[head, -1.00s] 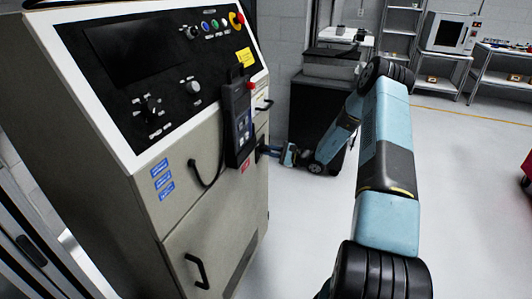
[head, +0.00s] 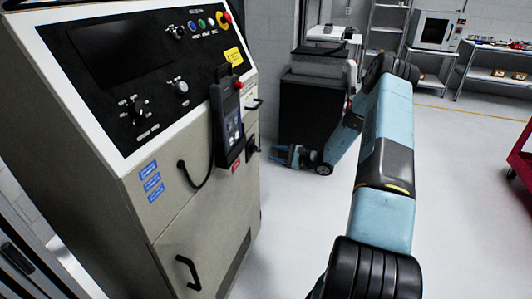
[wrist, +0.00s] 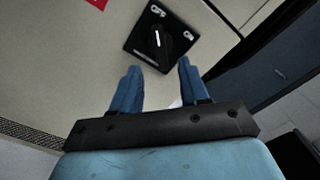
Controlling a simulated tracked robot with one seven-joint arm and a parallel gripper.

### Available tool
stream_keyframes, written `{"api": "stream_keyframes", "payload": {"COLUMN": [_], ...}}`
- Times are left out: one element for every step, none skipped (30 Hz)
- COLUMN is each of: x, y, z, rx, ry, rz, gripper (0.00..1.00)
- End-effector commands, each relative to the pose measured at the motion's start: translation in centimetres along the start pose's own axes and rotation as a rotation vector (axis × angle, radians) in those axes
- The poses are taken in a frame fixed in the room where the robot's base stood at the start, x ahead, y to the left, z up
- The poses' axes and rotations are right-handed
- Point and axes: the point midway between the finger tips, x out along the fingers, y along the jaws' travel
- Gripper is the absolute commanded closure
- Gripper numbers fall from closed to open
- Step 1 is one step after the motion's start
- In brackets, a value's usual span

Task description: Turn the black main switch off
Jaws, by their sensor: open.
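The knob's lower end shows between and just beyond the tips.
The cabinet's pendant (head: 227,122) hangs with a looped cable near the switch. A red label (wrist: 97,3) is beside the switch plate. A dark cabinet (head: 310,108) stands behind my gripper. The floor to the right is open, with a red cart (head: 521,160) at the edge.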

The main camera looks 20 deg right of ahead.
Motion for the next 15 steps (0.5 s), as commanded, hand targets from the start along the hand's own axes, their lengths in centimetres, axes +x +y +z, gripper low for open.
{"api": "stream_keyframes", "payload": {"x": [-1.1, -1.7, -2.4, -3.0, -3.5, -4.1, -4.5, -4.9, -5.3, -5.6, -5.9, -6.2, -6.3, -6.5, -6.6], "y": [0.0, -0.1, -0.1, 0.0, 0.0, 0.0, 0.0, 0.0, 0.0, 0.0, 0.0, 0.0, 0.0, 0.0, 0.0], "z": [-0.1, -0.1, -0.1, -0.1, -0.1, -0.1, -0.1, -0.1, -0.1, -0.1, -0.1, -0.1, -0.1, -0.1, -0.1], "rx": [0.000, 0.000, 0.000, 0.000, 0.000, 0.000, 0.001, 0.001, 0.000, 0.000, 0.001, 0.001, 0.001, 0.001, 0.001], "ry": [0.002, 0.002, 0.002, 0.002, 0.003, 0.003, 0.002, 0.002, 0.001, 0.001, 0.001, 0.001, 0.001, 0.001, 0.001], "rz": [-0.001, -0.002, -0.002, -0.001, -0.001, -0.001, -0.001, -0.001, -0.001, -0.001, -0.001, -0.001, -0.001, -0.001, 0.000], "gripper": [0.55, 0.55, 0.55, 0.55, 0.55, 0.55, 0.55, 0.55, 0.55, 0.55, 0.55, 0.55, 0.55, 0.55, 0.55]}}
